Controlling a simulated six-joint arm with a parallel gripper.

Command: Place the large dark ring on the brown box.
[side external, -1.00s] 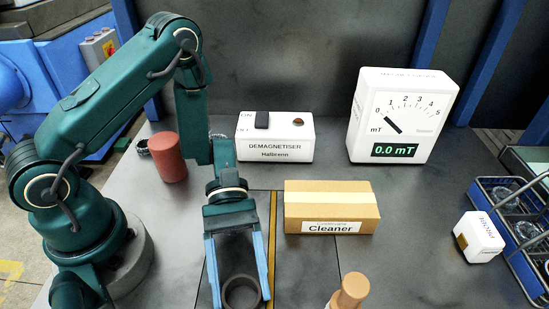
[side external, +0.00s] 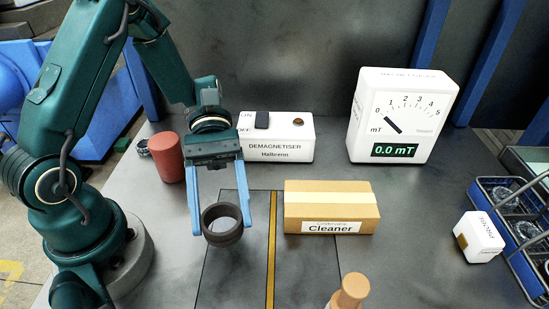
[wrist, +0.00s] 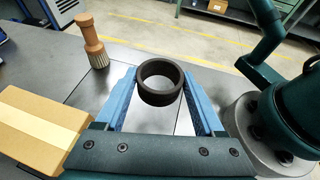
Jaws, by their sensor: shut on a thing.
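The large dark ring (side external: 222,238) is between the blue fingers of my gripper (side external: 220,228), which is shut on it. The ring is held above the table, to the left of the brown box. It also shows in the wrist view (wrist: 160,95), between the two blue fingers (wrist: 160,92). The brown box (side external: 331,212) with a pale tape strip and a "Cleaner" label stands on the table, and nothing lies on its top. Its near part shows at the left of the wrist view (wrist: 35,130).
A white demagnetiser (side external: 276,150) stands behind my gripper, with a red cylinder (side external: 168,157) to its left. A white meter (side external: 402,120) reads 0.0 mT. A white probe (side external: 480,238) and blue basket (side external: 515,225) are at right. A wooden-handled brush (wrist: 92,42) stands in front of the box.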

